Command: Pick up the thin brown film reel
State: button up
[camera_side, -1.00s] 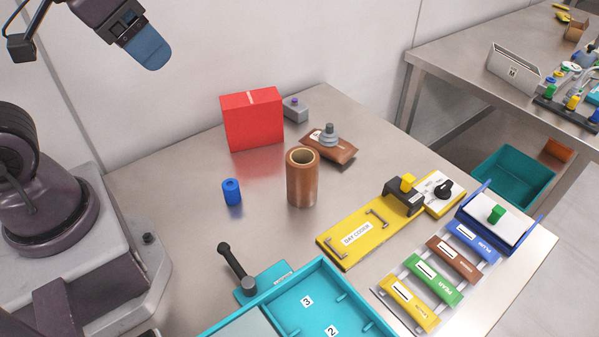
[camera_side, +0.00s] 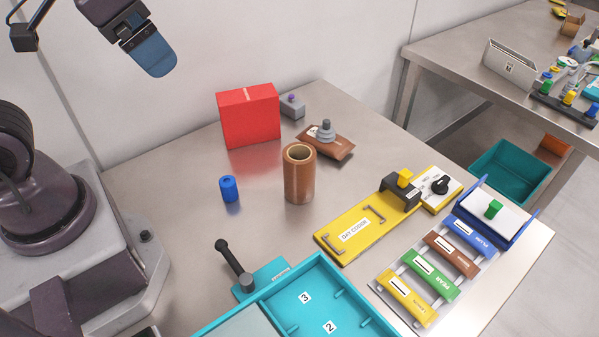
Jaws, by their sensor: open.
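The brown film reel (camera_side: 299,180) stands upright as a hollow cylinder near the middle of the steel table, with its open top showing a pale inner core. Nothing touches it. My gripper (camera_side: 154,58), with a blue end, hangs in the air at the upper left, well above and to the left of the reel. It is empty, and its individual fingers are hard to make out from this side.
A yellow plate (camera_side: 345,236) lies right. A teal tray (camera_side: 388,326) is in front. Table around the reel is clear.

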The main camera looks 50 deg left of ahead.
jog(key=w+d+f+m+g+y, duration=0.2)
jog(key=w+f+m+g+y, duration=0.1)
jog(key=w+f+m+g, duration=0.15)
jog(key=m+t+y, duration=1)
jog(key=m+y, duration=0.2)
jog(key=m, duration=0.8)
send_near(300, 167)
jog(key=shift+w+a+f, duration=0.15)
jog(key=shift+w+f, duration=0.05)
jog(key=shift+f, duration=0.05)
jog(key=x, duration=1.2)
jog(key=shift+w+a+f, duration=0.2)
jog(key=shift+a+f, duration=0.05)
jog(key=shift+f, duration=0.15)
jog(key=c, duration=1.1)
